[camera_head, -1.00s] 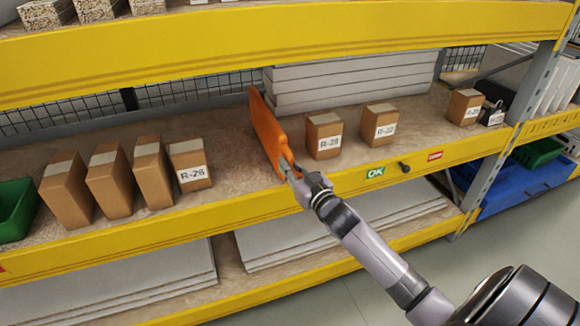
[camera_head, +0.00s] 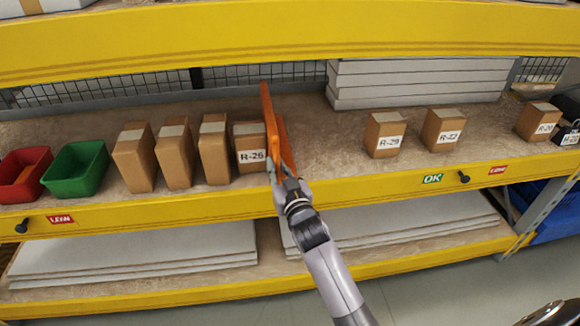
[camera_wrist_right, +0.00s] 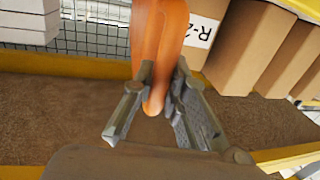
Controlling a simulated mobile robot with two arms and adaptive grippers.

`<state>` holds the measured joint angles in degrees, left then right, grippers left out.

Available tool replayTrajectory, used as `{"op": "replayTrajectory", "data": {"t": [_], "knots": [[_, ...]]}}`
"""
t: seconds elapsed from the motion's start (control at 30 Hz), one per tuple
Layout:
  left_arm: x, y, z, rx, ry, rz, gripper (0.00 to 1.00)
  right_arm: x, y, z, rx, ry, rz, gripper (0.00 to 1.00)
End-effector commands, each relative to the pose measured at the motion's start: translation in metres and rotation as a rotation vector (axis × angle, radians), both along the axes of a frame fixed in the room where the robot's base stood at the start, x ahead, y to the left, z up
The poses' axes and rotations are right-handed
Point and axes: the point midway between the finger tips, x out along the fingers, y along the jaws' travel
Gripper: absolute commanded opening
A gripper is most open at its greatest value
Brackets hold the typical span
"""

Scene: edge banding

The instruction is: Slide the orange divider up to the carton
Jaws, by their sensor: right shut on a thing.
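The orange divider (camera_head: 270,125) stands upright on the middle shelf in the head view, right beside the carton labelled R-26 (camera_head: 249,146). It looks to be at or very near that carton's right side; I cannot tell if they touch. My right gripper (camera_head: 287,182) is shut on the divider's front edge. In the right wrist view the divider (camera_wrist_right: 158,40) runs between the fingers of my right gripper (camera_wrist_right: 162,98), with the R- labelled carton (camera_wrist_right: 205,25) close to it. My left gripper is not in view.
Several brown cartons (camera_head: 173,155) stand in a row left of R-26. Green (camera_head: 76,172) and red (camera_head: 22,178) bins are further left. Cartons R-29 (camera_head: 384,135) and R-22 (camera_head: 443,129) stand to the right, with bare shelf (camera_head: 325,145) between them and the divider. A yellow beam (camera_head: 160,213) edges the shelf.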

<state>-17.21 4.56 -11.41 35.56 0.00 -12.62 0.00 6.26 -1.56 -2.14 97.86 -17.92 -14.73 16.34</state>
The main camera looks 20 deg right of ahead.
Motion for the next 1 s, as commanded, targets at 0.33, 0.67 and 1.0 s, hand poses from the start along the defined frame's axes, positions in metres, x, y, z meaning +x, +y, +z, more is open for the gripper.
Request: {"op": "replayTrajectory", "data": {"t": [0.33,0.67,1.0], "knots": [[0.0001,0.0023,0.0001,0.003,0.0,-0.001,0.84,0.0008,0.0024,-0.0006,-0.004,0.001,-0.001,0.0],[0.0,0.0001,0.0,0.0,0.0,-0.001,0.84,0.0007,0.0018,-0.0005,-0.003,0.001,-0.002,0.29],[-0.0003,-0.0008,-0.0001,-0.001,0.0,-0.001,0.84,0.0006,0.0018,-0.0003,-0.003,0.001,-0.001,0.35]]}}
